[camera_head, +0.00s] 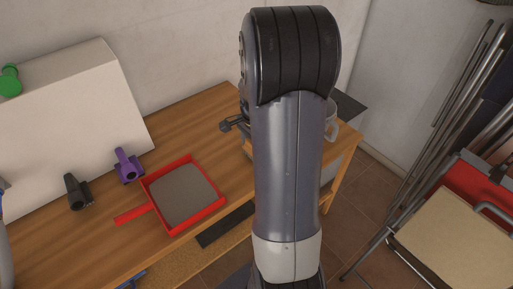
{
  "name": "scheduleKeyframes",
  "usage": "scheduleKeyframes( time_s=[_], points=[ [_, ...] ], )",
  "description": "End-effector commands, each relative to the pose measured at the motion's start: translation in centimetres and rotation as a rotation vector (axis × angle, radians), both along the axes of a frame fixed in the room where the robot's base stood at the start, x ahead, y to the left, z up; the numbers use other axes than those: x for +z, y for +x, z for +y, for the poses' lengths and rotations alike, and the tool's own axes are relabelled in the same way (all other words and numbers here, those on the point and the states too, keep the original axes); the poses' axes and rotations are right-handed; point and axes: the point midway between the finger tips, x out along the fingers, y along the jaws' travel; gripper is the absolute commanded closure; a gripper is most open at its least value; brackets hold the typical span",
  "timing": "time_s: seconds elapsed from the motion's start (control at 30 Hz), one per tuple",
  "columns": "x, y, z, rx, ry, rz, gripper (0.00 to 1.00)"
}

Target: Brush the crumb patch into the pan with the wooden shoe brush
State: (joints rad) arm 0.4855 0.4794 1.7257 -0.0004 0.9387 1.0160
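A red pan (201,221) lies on the wooden table, its handle (133,214) pointing left. Its inside looks grey-brown; I cannot tell whether that is its floor or something in it. I cannot make out the wooden shoe brush or the crumb patch. My arm stands upright in the middle of the view and hides part of the table. A small dark grey shape at its left edge looks like part of my gripper (231,124), mostly hidden. Whether it is open or holds anything does not show.
A purple object (128,165) and a black one (76,191) stand left of the pan. A pale slanted panel (75,100) with a green object (10,80) is behind. A metal pot (331,122) shows right of my arm. Folded chairs (455,230) stand at right.

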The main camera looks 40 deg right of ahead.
Motion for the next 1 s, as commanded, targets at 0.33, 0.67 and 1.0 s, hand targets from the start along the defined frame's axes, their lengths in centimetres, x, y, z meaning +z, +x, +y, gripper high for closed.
scheduleKeyframes(
  time_s=[0.33,0.67,1.0],
  points=[
    [0.1,1.3,0.1,0.000,0.000,-0.001,0.42],
    [0.0,-0.6,0.0,-0.001,-0.001,-0.002,0.42],
    [-0.1,-0.2,0.0,0.001,-0.001,-0.002,0.42]
  ],
)
